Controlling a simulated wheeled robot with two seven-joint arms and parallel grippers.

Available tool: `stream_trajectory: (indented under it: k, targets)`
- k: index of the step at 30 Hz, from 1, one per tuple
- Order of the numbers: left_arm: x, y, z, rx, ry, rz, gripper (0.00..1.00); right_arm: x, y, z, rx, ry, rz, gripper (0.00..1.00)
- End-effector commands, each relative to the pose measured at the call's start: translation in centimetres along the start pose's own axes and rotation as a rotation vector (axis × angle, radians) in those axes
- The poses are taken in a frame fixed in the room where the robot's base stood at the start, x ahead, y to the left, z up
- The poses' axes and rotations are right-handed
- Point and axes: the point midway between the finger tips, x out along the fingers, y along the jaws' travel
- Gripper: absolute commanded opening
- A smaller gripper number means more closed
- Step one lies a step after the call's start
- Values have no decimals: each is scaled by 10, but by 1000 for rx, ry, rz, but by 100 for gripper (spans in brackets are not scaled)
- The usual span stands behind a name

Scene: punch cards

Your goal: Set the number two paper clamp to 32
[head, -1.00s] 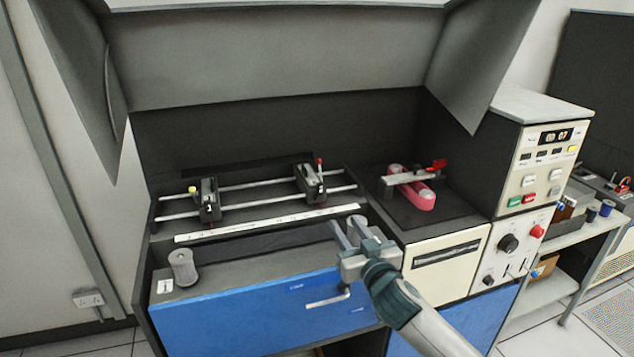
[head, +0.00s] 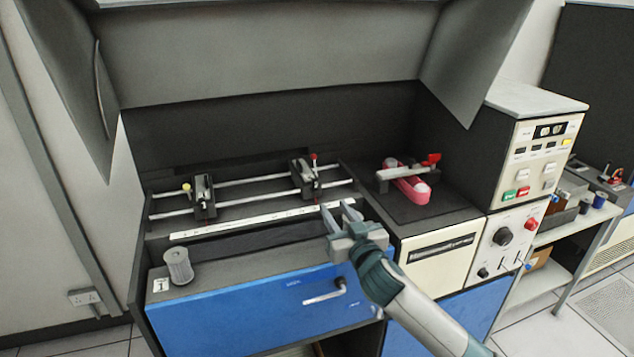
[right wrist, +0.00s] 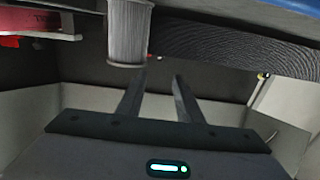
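Two dark paper clamps sit on twin metal rails. The left clamp (head: 203,197) has a yellow-tipped lever, and the right clamp (head: 306,178) has a red-tipped lever. The numbers on them are too small to read now. A white scale strip (head: 245,221) runs below the rails. A grey ribbed knob (head: 178,266) stands at the front left beside a "1" label. My right gripper (head: 338,207) is open and empty at the front right of the bed. In the right wrist view, a grey ribbed cylinder (right wrist: 130,32) stands off the fingertips, not between them. My left gripper is out of view.
A blue front panel (head: 255,315) with a crank handle (head: 325,294) lies below the bed. A pink looped part (head: 412,187) lies right of the rails. A control box (head: 540,150) stands at the far right. A raised grey hood hangs above.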

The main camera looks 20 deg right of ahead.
Motion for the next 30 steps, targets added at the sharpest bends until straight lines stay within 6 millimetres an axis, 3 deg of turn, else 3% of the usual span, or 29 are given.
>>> stream_trajectory:
  k: [18, 30]
  targets:
    - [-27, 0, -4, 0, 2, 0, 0, 95, 0, -2, 0, 0, 2, 33]
    - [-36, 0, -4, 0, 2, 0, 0, 137, 0, -1, 1, 0, 1, 33]
